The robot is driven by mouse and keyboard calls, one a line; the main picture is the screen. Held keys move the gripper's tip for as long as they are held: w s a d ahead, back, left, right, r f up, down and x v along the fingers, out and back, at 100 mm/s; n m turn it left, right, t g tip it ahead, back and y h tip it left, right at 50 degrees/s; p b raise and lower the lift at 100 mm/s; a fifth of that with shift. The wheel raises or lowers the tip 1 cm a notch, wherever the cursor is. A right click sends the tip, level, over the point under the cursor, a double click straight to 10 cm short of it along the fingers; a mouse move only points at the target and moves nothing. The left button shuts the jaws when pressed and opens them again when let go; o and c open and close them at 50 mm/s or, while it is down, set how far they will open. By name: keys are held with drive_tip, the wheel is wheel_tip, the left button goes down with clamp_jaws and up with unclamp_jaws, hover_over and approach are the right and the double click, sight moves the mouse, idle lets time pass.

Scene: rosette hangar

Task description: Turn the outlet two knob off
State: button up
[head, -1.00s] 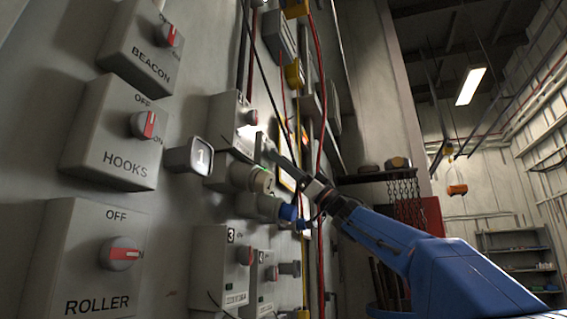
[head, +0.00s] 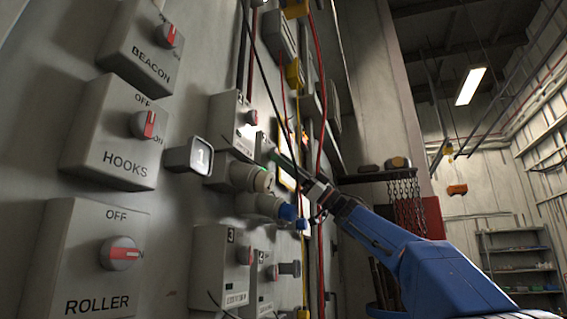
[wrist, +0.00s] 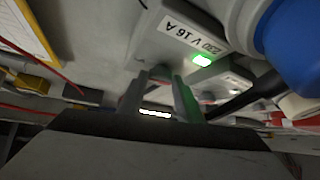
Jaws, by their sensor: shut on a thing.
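The outlet two box, as far as I can tell, is the grey box (head: 263,144) behind the nearer outlet box on the wall, mostly hidden in the head view. In the wrist view a grey box marked 230 V 16 A (wrist: 170,38) has a lit green lamp (wrist: 202,60) beside my fingers. My gripper (head: 273,158) reaches in from the right at this box. In the wrist view my gripper's two fingers (wrist: 158,98) point at the box and stand a little apart, with green light on the right one. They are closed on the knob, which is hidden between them.
A nearer outlet box (head: 232,122) with a red-marked knob stands left of my gripper. A blue-ended connector (head: 288,213) sticks out below. Red cables (head: 319,100) hang close to my gripper. BEACON, HOOKS and ROLLER boxes (head: 95,262) are at the left. Open room lies right.

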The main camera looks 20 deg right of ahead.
drive_tip(key=shift+w+d+r+n+g+h, duration=0.1)
drive_tip(key=shift+n+g+h, duration=0.1)
drive_tip(key=shift+n+g, duration=1.1)
drive_tip(key=shift+w+d+r+n+g+h, duration=0.1)
drive_tip(key=shift+w+n+g+h, duration=0.1)
drive_tip(key=shift+n+g, duration=1.05)
drive_tip(key=shift+w+d+n+g+h, duration=0.1)
drive_tip(key=shift+n+g+h, duration=0.1)
drive_tip(key=shift+n+g, duration=1.05)
drive_tip(key=shift+r+n+g+h, duration=0.2)
drive_tip(key=shift+n+g+h, duration=0.45)
drive_tip(key=shift+n, duration=1.15)
drive_tip(key=o, duration=1)
drive_tip(key=shift+o, duration=0.2)
drive_tip(key=shift+d, duration=0.1)
drive_tip(key=v, duration=1.7)
drive_tip(key=shift+d, duration=0.2)
drive_tip(key=shift+r, duration=0.1)
